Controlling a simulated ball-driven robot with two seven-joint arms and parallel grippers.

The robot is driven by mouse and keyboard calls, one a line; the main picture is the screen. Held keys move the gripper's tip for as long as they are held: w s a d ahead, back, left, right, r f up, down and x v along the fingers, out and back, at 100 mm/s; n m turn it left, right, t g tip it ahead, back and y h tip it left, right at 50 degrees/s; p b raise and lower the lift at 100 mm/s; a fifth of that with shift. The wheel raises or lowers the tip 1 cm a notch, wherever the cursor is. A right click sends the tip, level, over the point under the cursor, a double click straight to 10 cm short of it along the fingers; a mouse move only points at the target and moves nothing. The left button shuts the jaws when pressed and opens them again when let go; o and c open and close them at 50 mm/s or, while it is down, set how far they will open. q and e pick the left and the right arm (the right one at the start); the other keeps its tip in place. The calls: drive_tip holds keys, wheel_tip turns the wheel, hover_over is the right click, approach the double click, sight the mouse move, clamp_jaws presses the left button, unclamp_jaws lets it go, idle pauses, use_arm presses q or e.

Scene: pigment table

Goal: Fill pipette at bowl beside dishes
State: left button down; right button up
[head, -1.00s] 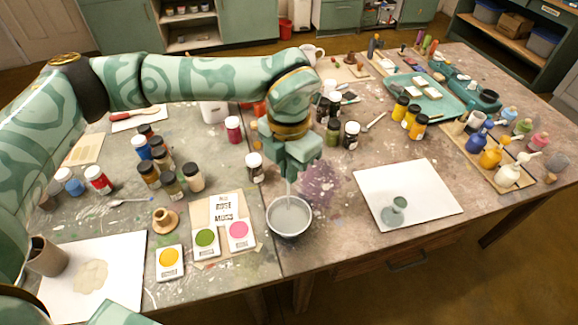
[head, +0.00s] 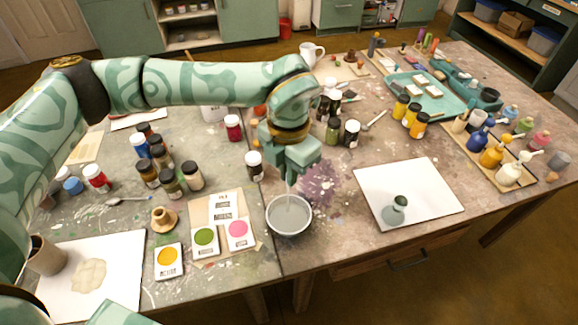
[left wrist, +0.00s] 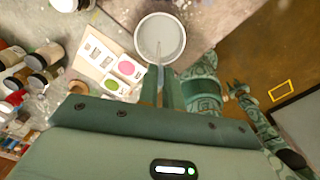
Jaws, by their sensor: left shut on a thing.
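My left gripper (head: 291,172) is above the bowl, pointing down, shut on a thin translucent pipette (head: 289,195). The pipette's lower end reaches inside the rim of the grey-white bowl (head: 289,231); I cannot tell whether it touches the liquid. In the left wrist view the pipette (left wrist: 160,73) runs from between the fingers (left wrist: 162,92) to the bowl (left wrist: 160,18). The dishes with yellow (head: 168,260), green (head: 205,241) and pink (head: 238,233) pigment lie left of the bowl. The pipette's upper part is hidden by the fingers. My right gripper does not show in the head view.
Dark-lidded jars (head: 254,165) stand behind and left of the bowl. A white sheet with a small glass bottle (head: 395,210) lies to the right. A small brown pot (head: 163,219) stands behind the dishes. The table's front edge is close to the bowl.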

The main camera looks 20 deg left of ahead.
use_arm(q)
drive_tip(key=shift+f+b, duration=0.75)
drive_tip(key=shift+f, duration=1.55)
drive_tip(key=c, duration=2)
unclamp_jaws()
drive_tip(key=shift+r+p, duration=3.75)
drive_tip(key=shift+r, duration=1.25)
drive_tip(key=shift+f, duration=0.1)
